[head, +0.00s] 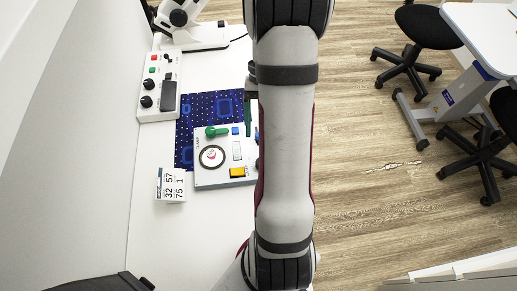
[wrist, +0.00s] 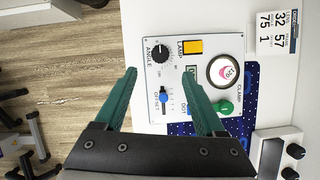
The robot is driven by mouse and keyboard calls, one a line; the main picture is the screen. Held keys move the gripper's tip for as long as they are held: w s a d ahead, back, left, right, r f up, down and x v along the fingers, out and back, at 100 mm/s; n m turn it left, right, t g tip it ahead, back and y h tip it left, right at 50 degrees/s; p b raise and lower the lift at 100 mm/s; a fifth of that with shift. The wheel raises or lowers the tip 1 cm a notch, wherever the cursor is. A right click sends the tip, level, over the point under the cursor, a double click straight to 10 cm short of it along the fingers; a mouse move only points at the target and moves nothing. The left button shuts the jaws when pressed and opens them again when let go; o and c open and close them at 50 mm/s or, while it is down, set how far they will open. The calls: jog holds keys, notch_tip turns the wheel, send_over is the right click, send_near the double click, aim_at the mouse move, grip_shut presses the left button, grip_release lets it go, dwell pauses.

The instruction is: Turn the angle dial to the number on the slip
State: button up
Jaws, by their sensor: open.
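The angle dial (wrist: 160,54) is a black knob beside the word ANGLE on a white panel (wrist: 208,42). In the head view my arm covers most of it. My gripper (wrist: 158,73) is open and empty, its two green fingers apart and pointing toward the dial, which shows between and beyond the tips. I cannot tell the height gap. A white card (wrist: 277,32) beside the panel carries "32 57" and "75 1"; it also shows in the head view (head: 171,186). A round white disc (wrist: 223,72) on the panel bears a red mark and what looks like "120".
The panel also has a yellow lamp button (wrist: 192,47), a blue offset slider (wrist: 163,97) and a green clamp knob (wrist: 225,107). It lies partly over a dark blue patterned mat (head: 187,108). A control box (head: 159,87) and a microscope-like device (head: 195,36) stand behind.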

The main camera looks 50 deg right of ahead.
jog(key=x, duration=0.9)
jog(key=shift+f, duration=0.3)
jog(key=shift+c, duration=0.2)
grip_shut()
